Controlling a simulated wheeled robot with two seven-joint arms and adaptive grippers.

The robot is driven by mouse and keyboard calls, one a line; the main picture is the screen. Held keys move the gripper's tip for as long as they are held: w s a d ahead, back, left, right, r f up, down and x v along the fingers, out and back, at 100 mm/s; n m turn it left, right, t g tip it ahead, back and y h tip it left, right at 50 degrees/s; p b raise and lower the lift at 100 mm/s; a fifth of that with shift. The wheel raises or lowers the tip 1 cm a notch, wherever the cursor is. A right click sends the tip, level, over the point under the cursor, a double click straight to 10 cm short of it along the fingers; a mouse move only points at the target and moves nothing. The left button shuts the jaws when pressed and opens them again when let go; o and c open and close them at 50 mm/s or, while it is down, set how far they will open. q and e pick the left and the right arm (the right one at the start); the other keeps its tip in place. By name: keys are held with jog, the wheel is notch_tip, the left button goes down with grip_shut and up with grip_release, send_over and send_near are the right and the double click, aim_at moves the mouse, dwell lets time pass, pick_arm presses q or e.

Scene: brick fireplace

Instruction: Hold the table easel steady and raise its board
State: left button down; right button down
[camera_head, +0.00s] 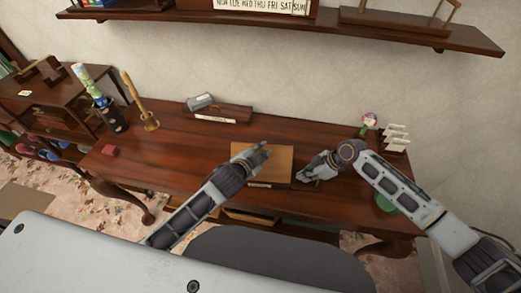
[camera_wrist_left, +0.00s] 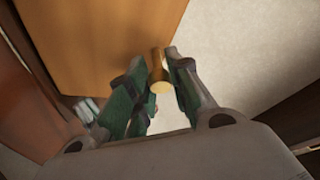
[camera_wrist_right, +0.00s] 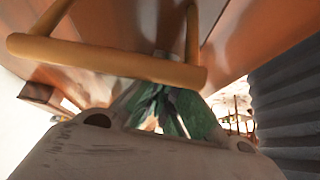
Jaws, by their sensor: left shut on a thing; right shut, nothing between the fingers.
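The easel's tan board (camera_head: 245,152) shows at the middle of the desk, a small dark label at its front edge. In the left wrist view the board (camera_wrist_left: 100,35) fills the upper left. My left gripper (camera_head: 264,150) is over the board and shut on a round wooden peg (camera_wrist_left: 160,87) beside its edge. My right gripper (camera_head: 307,175) is shut and empty, just right of the board. In the right wrist view, a light wooden bar frame (camera_wrist_right: 110,60) crosses close in front of the shut fingers (camera_wrist_right: 160,100); it seems part of the easel, but I cannot tell if they touch.
A figurine (camera_head: 369,121) and white stand (camera_head: 396,138) are at the right. A shelf (camera_head: 400,30) hangs above.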

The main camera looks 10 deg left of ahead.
pick_arm(q)
jog(key=shift+r, duration=0.15)
pick_arm(e)
jog(key=shift+d+f, duration=0.2)
pick_arm(q)
jog(key=c, duration=1.6)
grip_release()
jog(key=shift+a, duration=0.1)
jog(key=o, duration=0.3)
pick_arm(e)
jog(key=shift+s+a+r, duration=0.1)
pick_arm(q)
jog(key=v, duration=1.2)
pick_arm(e)
jog(key=shift+r, duration=0.1)
